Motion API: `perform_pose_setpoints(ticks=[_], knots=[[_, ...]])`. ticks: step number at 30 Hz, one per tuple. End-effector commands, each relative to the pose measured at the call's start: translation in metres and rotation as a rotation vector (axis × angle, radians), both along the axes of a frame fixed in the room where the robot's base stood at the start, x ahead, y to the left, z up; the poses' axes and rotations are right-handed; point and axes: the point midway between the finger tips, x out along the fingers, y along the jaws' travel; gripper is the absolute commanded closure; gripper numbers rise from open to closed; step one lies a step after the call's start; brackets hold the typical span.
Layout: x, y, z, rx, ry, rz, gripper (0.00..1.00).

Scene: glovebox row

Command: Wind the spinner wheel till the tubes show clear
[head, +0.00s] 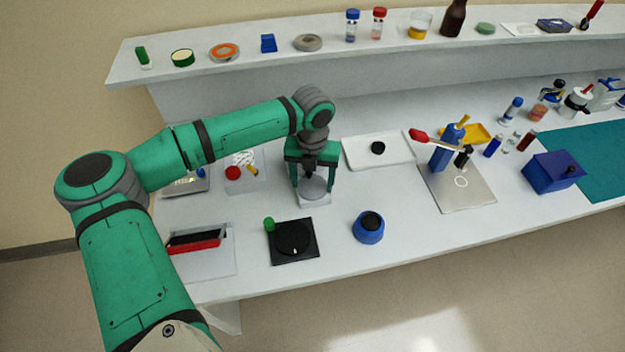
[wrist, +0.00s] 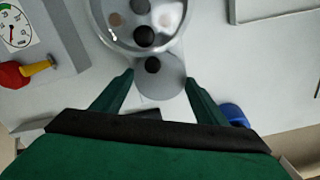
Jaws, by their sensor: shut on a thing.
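The spinner's grey wheel (wrist: 160,82) lies between my gripper's (wrist: 159,77) two fingers, which bear on its opposite sides. A small black knob (wrist: 152,64) sits at its upper edge. Beyond the wheel is the spinner's round clear bowl (wrist: 128,40), cut off by the top edge of the wrist view. It holds dark and brownish round spots, perhaps tube ends; I cannot tell whether their contents are clear. In the head view my gripper (head: 313,180) points down over the spinner, whose white base (head: 314,200) shows below; the fingers and arm hide much of the bowl.
Left of the spinner is a gauge panel (wrist: 45,50) with a red and yellow valve. A white tray (head: 395,160) lies to the right. In front stand a black square device (head: 294,250) with a green knob and a blue pot (head: 369,232). A shelf runs behind.

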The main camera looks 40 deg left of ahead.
Motion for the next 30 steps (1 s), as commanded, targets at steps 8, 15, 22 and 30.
perform_pose_setpoints(ticks=[8, 15, 22, 30], knots=[[0.0007, 0.0021, 0.0018, 0.004, -0.003, -0.074, 0.56], [0.0009, 0.0019, 0.0018, 0.004, -0.004, -0.088, 0.56], [0.0011, 0.0019, 0.002, 0.004, -0.004, -0.087, 0.56], [0.0007, 0.0009, 0.001, 0.002, -0.002, -0.087, 0.15]])
